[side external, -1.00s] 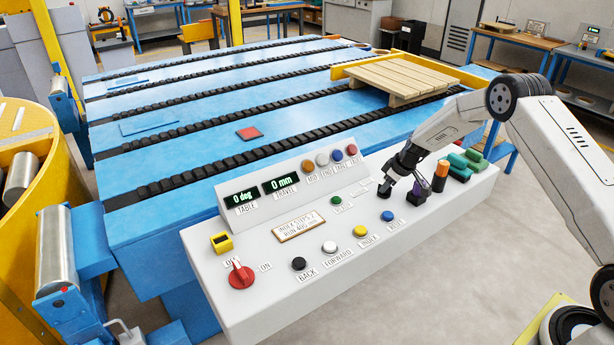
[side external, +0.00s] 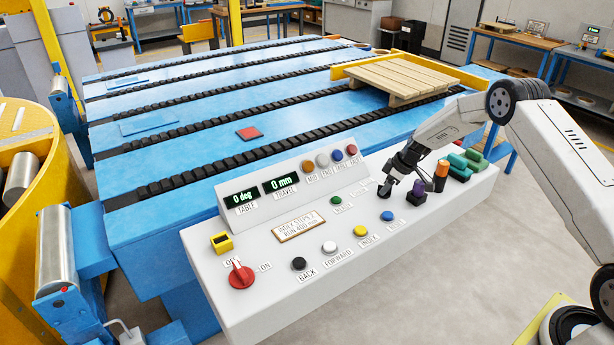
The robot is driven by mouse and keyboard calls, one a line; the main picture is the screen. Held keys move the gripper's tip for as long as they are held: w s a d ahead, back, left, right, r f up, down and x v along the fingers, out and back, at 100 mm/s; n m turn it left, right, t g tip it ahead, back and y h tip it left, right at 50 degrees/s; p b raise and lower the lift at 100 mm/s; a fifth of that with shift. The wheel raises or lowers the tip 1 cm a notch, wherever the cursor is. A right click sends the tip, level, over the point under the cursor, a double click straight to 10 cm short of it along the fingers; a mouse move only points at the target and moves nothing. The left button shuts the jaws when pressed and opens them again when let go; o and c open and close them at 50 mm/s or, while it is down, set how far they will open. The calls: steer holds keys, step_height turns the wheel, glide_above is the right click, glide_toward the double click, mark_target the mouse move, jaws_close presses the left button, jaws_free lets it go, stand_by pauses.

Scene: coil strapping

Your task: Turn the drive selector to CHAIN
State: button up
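My gripper (side external: 386,188) points down at the right part of the white control console (side external: 225,300). Its dark fingers are small in this view, and I cannot tell whether they are open or shut. They are at or just above the console top, beside a partly covered white label (side external: 362,190). The drive selector cannot be made out; anything under the fingers is hidden, and the word CHAIN is not readable. A red rotary knob (side external: 240,275) with OFF and ON labels stands at the console's left end, far from my gripper.
Just right of my gripper stand a purple-topped control (side external: 419,188), an orange-topped one (side external: 441,172) and several green ones (side external: 460,168). Black (side external: 298,263), white (side external: 329,247), yellow (side external: 360,230) and blue (side external: 387,215) buttons line the front. Displays read 0 deg and 0 mm.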

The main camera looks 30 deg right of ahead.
steer(key=shift+o, duration=0.2)
steer(key=v, duration=0.7)
steer(key=shift+r, duration=0.35)
steer(key=shift+s+d, duration=0.1)
steer(key=o, duration=0.5)
steer(key=shift+o, duration=0.2)
steer(key=m+h, duration=0.1)
steer(key=m, duration=0.2)
steer(key=a+m+g+h, duration=0.1)
steer(key=m, duration=0.2)
steer(key=a+f+m, duration=0.1)
steer(key=m, duration=0.1)
steer(key=shift+s+a+m+g+h, duration=0.25)
steer(key=shift+s+m+g+h, duration=0.05)
steer(key=shift+m+g+h, duration=0.1)
steer(key=shift+w+a+r+m+h, duration=0.15)
steer(key=shift+w+a+m+h, duration=0.3)
steer(key=shift+m, duration=1.1)
steer(key=shift+w+a+r+m+h, duration=0.2)
steer(key=shift+m+h, duration=0.5)
steer(key=shift+m, duration=0.8)
steer(key=shift+w+a+r+m+h, duration=0.2)
steer(key=shift+a+m+h, duration=0.3)
steer(key=shift+m, duration=1.05)
